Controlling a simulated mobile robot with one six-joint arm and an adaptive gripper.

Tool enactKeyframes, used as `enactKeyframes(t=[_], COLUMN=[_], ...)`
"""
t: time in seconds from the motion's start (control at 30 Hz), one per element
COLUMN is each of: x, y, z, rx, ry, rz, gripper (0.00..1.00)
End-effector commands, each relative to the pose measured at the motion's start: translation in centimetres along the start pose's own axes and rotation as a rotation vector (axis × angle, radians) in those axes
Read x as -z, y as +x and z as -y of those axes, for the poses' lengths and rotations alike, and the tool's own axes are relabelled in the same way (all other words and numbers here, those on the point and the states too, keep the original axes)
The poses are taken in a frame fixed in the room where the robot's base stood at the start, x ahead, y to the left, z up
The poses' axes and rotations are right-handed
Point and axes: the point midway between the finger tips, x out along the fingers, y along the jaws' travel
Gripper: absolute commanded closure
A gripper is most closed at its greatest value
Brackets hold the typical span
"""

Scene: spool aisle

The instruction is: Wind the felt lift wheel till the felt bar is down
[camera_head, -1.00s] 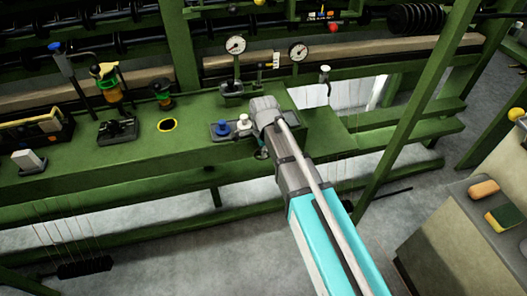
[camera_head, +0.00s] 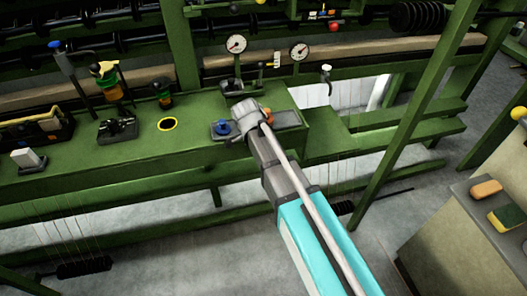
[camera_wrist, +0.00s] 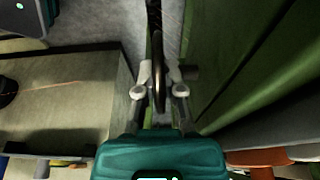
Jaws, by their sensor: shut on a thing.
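A dark, bronze-edged wheel rim (camera_wrist: 158,72) runs edge-on down the middle of the wrist view, between the fingers of my gripper (camera_wrist: 160,92). The gripper is shut on this rim, one pale fingertip on each side.
A blue knob (camera_head: 221,127) and an orange knob (camera_head: 267,115) stand close beside my arm end. Two dial gauges (camera_head: 236,44) rise behind it. A slanting green post (camera_head: 418,110) stands to the right. A pale cabinet (camera_head: 450,225) is at lower right, with open floor between.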

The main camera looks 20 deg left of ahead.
Motion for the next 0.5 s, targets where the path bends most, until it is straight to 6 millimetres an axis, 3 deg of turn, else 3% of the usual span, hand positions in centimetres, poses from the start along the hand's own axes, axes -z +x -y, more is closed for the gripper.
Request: enactKeyframes(t=[0.17, 0.2, 0.27, 0.5], x=[-0.01, -0.01, -0.01, 0.0], y=[0.01, 0.01, 0.01, 0.0], z=[-0.07, -0.07, -0.07, -0.03], rx=[-0.001, -0.001, -0.001, -0.001], ry=[0.0, 0.0, 0.0, 0.0], rz=[0.002, 0.002, 0.002, 0.003], gripper=[1.0, 0.85, 0.74, 0.74])
